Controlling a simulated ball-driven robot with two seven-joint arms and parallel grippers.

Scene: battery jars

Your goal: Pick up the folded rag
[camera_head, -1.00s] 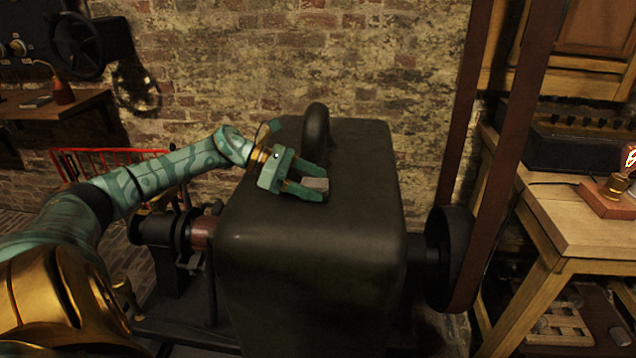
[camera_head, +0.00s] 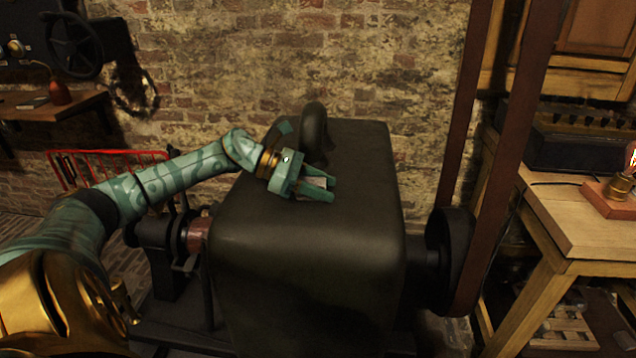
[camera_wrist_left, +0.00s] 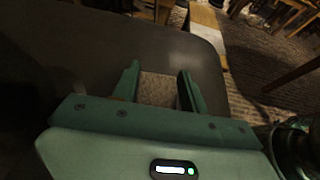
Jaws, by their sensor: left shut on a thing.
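The folded rag (camera_head: 316,183) is a small pale grey-brown block on the top of the dark machine housing (camera_head: 310,240). My left gripper (camera_head: 322,188) is shut on it, with one finger on each side. In the left wrist view the rag (camera_wrist_left: 158,90) shows between the two green fingers (camera_wrist_left: 160,88). Part of the rag is hidden by the fingers in the head view. I cannot tell whether it still touches the housing. My right gripper is not in view.
A dark lifting ring (camera_head: 313,130) stands on the housing just behind the gripper. A belt and pulley (camera_head: 450,255) are at the right. A wooden bench (camera_head: 570,225) stands further right. The front of the housing top is clear.

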